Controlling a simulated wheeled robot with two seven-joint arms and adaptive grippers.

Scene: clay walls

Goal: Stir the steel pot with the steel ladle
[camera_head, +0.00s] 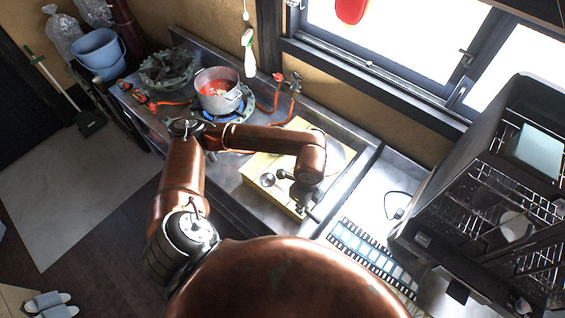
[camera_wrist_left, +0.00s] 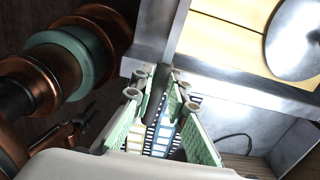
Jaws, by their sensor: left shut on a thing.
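The steel pot (camera_head: 217,92) stands upright on a lit burner at the back of the counter. It holds red soup with pale bits. My left gripper (camera_head: 303,196) is in front and to the right of the pot, well apart from it, above a light wooden board. It is shut on the dark handle of the steel ladle (camera_wrist_left: 155,94), which runs between the green finger pads in the left wrist view. A small round steel bowl, seemingly the ladle's (camera_head: 267,180), shows left of the gripper in the head view. My right gripper is not in view.
The wooden board (camera_head: 254,167) lies on the counter, with a round steel disc (camera_wrist_left: 293,42) over it. A second green burner (camera_head: 166,72) is left of the pot. Orange hoses (camera_head: 267,112) lie right of it. A black dish rack cabinet (camera_head: 480,190) stands at the right.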

